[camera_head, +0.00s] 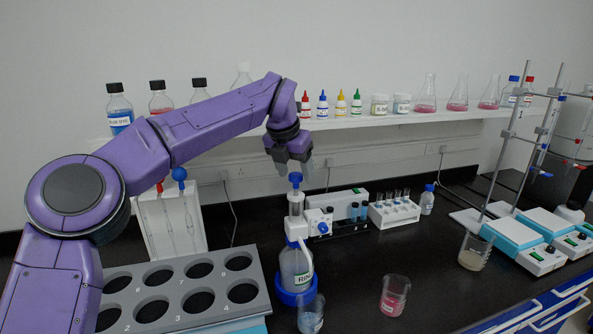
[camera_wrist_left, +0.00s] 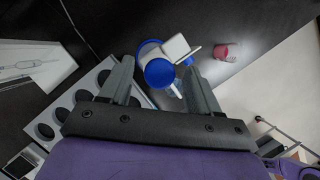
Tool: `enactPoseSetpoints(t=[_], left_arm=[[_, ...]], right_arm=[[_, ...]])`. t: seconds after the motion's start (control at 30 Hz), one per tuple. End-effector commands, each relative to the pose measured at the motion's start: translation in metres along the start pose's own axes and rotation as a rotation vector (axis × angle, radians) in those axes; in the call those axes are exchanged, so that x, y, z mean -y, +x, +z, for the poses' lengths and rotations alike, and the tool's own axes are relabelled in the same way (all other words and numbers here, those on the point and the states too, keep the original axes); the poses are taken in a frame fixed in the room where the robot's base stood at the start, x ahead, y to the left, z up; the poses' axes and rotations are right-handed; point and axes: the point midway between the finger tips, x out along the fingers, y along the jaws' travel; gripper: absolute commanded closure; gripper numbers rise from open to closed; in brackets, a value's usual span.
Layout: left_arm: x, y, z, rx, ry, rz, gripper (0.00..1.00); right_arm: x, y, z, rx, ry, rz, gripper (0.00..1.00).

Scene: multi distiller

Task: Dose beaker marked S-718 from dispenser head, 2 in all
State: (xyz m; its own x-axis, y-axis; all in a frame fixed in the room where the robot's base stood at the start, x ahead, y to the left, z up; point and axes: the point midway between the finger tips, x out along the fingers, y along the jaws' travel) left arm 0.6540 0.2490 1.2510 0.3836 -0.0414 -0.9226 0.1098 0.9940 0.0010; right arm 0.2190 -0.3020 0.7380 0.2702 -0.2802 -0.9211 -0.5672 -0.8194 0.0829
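The dispenser is a bottle (camera_head: 296,268) with a white pump head (camera_head: 296,228) and a blue top knob (camera_head: 295,178), standing in a blue ring on the bench. A small beaker with bluish contents (camera_head: 311,316) stands in front of it, to the right, near the spout side. My left gripper (camera_head: 292,163) hangs just above the knob, pointing down. In the left wrist view the fingers (camera_wrist_left: 159,65) are apart, with the blue knob (camera_wrist_left: 160,73) between and beyond them. Contact cannot be told. The S-718 mark is not legible. My right gripper is not in view.
A grey rack with round holes (camera_head: 262,300) stands left of the dispenser. A pink beaker (camera_head: 394,296) and a pale-filled beaker (camera_head: 475,252) stand to the right. Stirrers with stands (camera_head: 545,258) fill the far right. A bottle shelf (camera_head: 350,122) runs behind. The bench between the beakers is clear.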

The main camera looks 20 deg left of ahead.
Motion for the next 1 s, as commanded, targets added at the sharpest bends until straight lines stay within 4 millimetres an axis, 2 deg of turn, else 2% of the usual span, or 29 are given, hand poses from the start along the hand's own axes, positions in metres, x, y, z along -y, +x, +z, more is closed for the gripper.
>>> enactPoseSetpoints(t=[0.27,0.37,0.6,0.7,0.8,1.0], left_arm=[[0.0,-0.003,0.0,-0.001,-0.001,0.0,0.38],[0.001,-0.017,0.001,0.001,0.0,0.0,0.38],[0.001,-0.075,0.003,0.0,0.0,0.001,0.38],[0.001,-0.092,0.003,-0.002,0.0,0.0,0.38],[0.001,-0.101,0.003,-0.003,0.0,-0.001,0.38],[0.001,-0.103,0.002,-0.004,0.001,0.0,0.38]], right_arm=[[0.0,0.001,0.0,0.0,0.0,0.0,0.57],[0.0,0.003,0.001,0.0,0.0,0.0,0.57],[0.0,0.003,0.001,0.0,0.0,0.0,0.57],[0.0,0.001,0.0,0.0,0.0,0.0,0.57],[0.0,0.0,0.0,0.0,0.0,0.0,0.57],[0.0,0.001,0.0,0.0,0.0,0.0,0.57]])
